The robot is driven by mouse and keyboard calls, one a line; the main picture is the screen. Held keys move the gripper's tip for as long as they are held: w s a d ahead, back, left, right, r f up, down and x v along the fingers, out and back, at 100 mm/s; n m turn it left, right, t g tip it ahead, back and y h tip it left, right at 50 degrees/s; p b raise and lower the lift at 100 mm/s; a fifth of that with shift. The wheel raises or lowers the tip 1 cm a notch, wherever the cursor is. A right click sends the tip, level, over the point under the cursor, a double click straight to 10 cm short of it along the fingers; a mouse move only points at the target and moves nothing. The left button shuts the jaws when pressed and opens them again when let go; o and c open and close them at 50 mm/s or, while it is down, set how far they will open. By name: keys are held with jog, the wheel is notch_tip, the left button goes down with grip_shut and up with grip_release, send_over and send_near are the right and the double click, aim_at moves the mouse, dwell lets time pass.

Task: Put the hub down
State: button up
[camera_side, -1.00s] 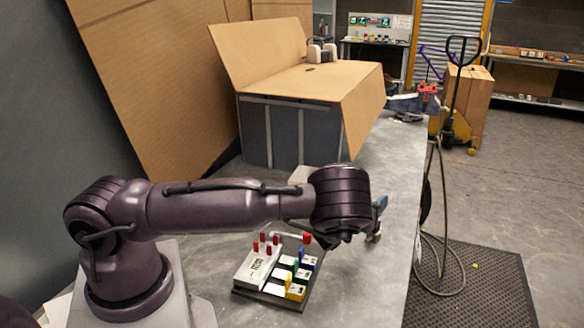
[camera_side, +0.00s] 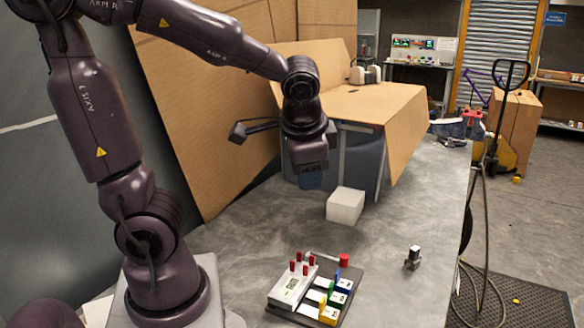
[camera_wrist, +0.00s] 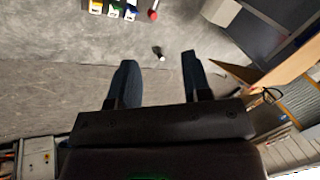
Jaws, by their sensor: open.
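The hub, as far as I can tell, is the small silver and dark piece (camera_side: 413,257) standing on the grey bench top, right of the fixture board. It looks tiny in the wrist view (camera_wrist: 159,54), where it lies in line with the gap between the fingers. My gripper (camera_side: 312,182) is raised above the back of the bench, well away from the piece. Its two blue fingers (camera_wrist: 158,62) are spread apart with nothing between them. In the side view the fingers are partly hidden under the wrist.
A dark board (camera_side: 340,310) holds a white block with red pegs and several coloured pieces, with a red-ended lever behind. A pale cube (camera_side: 345,205) stands on the bench below and right of my gripper. A cardboard-covered booth (camera_side: 375,105) stands behind. The bench around the hub is clear.

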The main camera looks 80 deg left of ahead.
jog(key=s+d+r+n+t+h, duration=0.1)
jog(key=s+d+r+t+h, duration=0.2)
jog(key=d, duration=0.5)
jog(key=shift+s+r+h, duration=0.4)
jog(key=shift+s+h, duration=0.2)
jog(key=shift+s, duration=0.25)
jog(key=o, duration=0.3)
jog(key=shift+o, duration=0.2)
